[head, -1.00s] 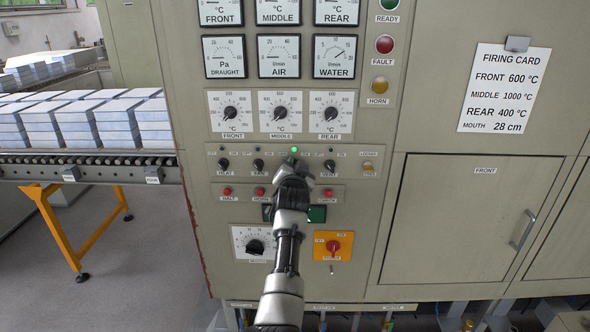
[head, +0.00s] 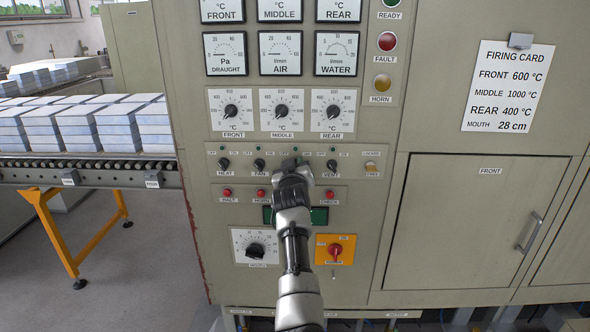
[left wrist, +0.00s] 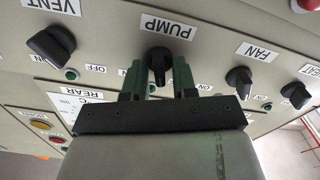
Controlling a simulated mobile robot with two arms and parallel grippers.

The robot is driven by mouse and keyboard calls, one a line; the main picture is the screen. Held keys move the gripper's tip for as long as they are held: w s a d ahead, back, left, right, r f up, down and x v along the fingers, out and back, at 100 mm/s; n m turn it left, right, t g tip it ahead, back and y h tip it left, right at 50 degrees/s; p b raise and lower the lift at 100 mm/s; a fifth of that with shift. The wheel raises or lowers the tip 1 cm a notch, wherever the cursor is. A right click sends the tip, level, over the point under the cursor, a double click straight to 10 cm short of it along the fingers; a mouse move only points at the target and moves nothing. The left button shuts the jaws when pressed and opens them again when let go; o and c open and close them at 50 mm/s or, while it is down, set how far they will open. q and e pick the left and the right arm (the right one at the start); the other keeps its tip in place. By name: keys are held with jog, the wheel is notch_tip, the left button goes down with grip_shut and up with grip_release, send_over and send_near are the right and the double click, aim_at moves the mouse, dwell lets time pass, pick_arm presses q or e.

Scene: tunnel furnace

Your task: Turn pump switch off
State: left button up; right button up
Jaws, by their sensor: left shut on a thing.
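The pump switch (left wrist: 159,63) is a black rotary knob under the PUMP label (left wrist: 166,27), seen upside down in the left wrist view. My left gripper (left wrist: 158,78) has one green finger on each side of this knob and is shut on it. In the head view my left gripper (head: 290,167) is at the switch row and hides the pump knob. The small lamp above it (head: 294,152) looks dark. My right gripper is in neither view.
The fan switch (head: 259,165) and vent switch (head: 330,167) flank the pump switch closely. The heat switch (head: 223,164) is further left. Below are red buttons and an orange-plate rotary switch (head: 335,249). Stacked blocks (head: 105,125) stand on a roller conveyor at left.

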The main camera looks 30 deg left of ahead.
pick_arm(q)
jog(key=shift+n, duration=1.5)
jog(key=shift+f, duration=0.1)
jog(key=o, duration=0.6)
